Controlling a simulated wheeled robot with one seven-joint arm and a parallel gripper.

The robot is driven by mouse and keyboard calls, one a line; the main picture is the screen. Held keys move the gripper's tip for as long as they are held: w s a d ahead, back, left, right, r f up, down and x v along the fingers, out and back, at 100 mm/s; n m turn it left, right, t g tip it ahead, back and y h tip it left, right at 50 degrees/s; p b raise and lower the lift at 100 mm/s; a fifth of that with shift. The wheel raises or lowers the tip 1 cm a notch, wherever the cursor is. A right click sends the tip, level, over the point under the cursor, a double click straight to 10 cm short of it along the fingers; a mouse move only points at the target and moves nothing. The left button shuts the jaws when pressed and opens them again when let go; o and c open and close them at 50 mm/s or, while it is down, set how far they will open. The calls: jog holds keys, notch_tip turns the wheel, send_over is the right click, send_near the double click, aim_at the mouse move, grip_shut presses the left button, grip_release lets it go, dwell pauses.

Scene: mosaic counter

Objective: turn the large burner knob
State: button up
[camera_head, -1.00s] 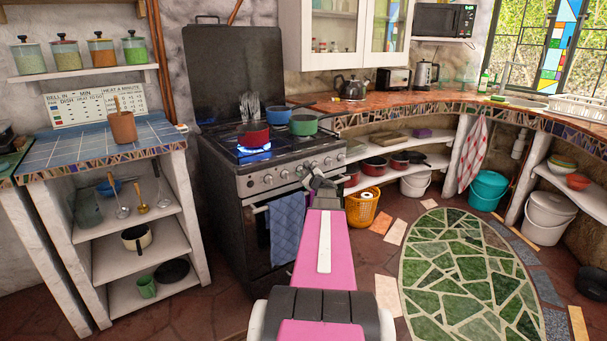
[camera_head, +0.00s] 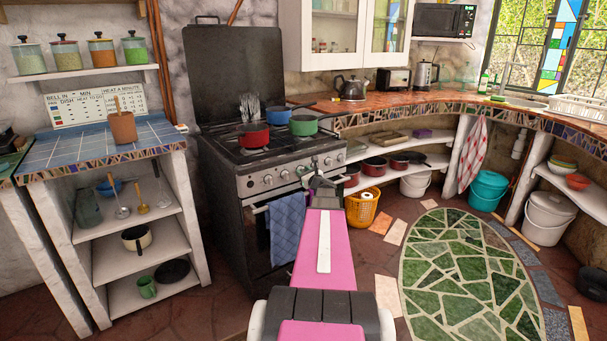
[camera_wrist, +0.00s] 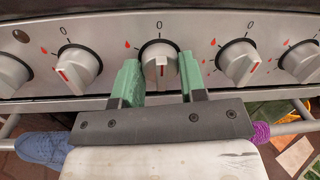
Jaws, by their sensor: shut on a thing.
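The stove (camera_head: 270,165) has a front row of silver knobs. In the wrist view, the middle burner knob (camera_wrist: 161,62) sits between the green fingers of my gripper (camera_wrist: 159,72). My gripper is shut on this knob. The knob's ridge stands upright, in line with the 0 printed above it. In the head view my gripper (camera_head: 320,179) is at the right part of the stove's front, and it hides the knob it holds. A red pot (camera_head: 254,135) stands on a front burner, with no flame visible under it.
Neighbouring knobs (camera_wrist: 78,65) and (camera_wrist: 239,63) flank my fingers closely. Below them runs the oven rail with a blue towel (camera_head: 287,228). A blue pan (camera_head: 279,115) and a green pot (camera_head: 303,125) stand on the stove. An orange basket (camera_head: 362,209) is on the floor at right.

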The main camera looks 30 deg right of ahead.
jog(key=o, duration=0.9)
jog(key=shift+s, duration=0.1)
jog(key=s, duration=1)
jog(key=shift+s+d+f, duration=0.1)
jog(key=shift+s+f, duration=0.2)
jog(key=shift+s, duration=0.05)
